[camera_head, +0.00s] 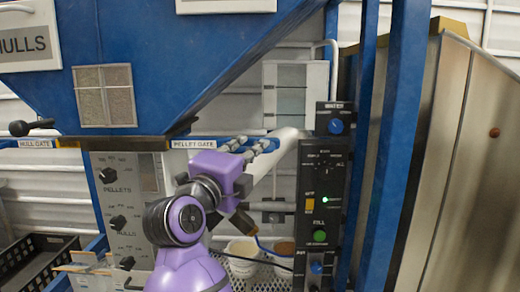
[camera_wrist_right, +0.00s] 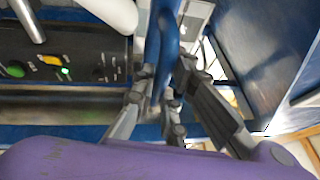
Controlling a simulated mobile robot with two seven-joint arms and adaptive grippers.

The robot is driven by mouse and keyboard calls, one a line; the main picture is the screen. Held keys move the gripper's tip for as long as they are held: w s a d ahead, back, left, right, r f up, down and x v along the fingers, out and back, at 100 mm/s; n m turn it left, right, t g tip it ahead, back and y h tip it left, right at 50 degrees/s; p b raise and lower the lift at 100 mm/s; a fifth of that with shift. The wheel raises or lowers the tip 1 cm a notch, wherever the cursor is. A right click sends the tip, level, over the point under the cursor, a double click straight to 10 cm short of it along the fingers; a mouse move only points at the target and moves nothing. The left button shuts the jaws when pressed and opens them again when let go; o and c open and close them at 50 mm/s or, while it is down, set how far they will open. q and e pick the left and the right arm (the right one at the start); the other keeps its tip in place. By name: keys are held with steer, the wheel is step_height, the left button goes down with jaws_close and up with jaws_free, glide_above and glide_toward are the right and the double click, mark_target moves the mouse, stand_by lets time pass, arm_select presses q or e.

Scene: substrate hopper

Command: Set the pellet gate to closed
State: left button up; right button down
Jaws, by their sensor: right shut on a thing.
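The PELLET GATE label (camera_head: 193,144) is on the rail under the blue hopper (camera_head: 190,60). My right gripper (camera_head: 264,146), on the purple arm, is just right of this label, at the rail's right end. Its fingers are shut on what I take to be the pellet gate handle; the fingers hide nearly all of it. The gate plate itself cannot be made out. My left gripper is not in view.
A black control panel (camera_head: 322,190) with knobs and a lit green lamp stands close right of my gripper. A thick white tube (camera_head: 287,141) lies beside the fingers. The hull gate's black knob (camera_head: 19,128) sticks out at left. White buckets (camera_head: 243,258) stand below.

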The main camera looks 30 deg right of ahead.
steer(key=c, duration=1.8)
jaws_free()
steer(key=shift+w+a, duration=0.15)
steer(key=shift+a, duration=0.1)
steer(key=shift+o, duration=0.2)
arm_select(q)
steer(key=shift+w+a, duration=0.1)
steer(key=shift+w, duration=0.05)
arm_select(e)
steer(key=v, duration=0.7)
steer(key=shift+s, duration=0.25)
steer(key=shift+a, duration=0.1)
